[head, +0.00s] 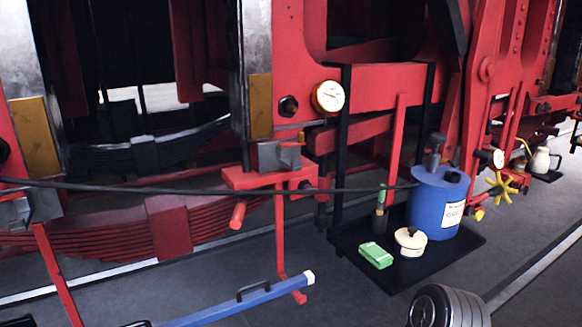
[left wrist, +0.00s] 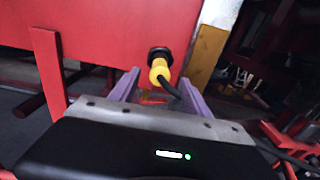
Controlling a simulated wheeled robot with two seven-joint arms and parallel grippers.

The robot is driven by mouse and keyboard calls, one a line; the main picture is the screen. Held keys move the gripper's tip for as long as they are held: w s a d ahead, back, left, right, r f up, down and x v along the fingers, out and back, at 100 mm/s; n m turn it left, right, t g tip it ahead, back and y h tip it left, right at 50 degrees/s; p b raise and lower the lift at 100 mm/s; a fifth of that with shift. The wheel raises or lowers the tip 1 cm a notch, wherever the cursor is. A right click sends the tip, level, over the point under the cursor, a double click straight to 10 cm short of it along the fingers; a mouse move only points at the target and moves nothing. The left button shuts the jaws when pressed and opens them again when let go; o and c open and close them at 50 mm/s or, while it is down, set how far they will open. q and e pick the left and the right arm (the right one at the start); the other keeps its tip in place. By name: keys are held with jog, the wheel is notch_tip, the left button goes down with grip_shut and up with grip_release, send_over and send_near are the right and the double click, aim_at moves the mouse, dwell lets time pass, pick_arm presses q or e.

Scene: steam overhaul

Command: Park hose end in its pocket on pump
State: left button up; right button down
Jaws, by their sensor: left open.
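The blue drum-shaped pump (head: 424,210) stands upright on a black mat at the right of the head view, with a grey fitting on top and a white label. A thin black hose (head: 200,189) runs from the left edge to the pump's upper side. In the left wrist view a yellow hose end (left wrist: 159,70) sits at a black round fitting (left wrist: 160,54) on a red surface, and a black hose bends off to the right. My left gripper (left wrist: 158,80) is open, its two purple fingers on either side of the yellow end in the picture. Contact cannot be told. The pump's pocket is not distinguishable.
A blue bar (head: 235,304) with a handle crosses the lower front. A red frame with a gauge (head: 328,97) rises behind.

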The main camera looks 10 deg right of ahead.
pick_arm(q)
jog(key=v, duration=0.4)
jog(key=shift+s, duration=0.1)
dwell(0.4)
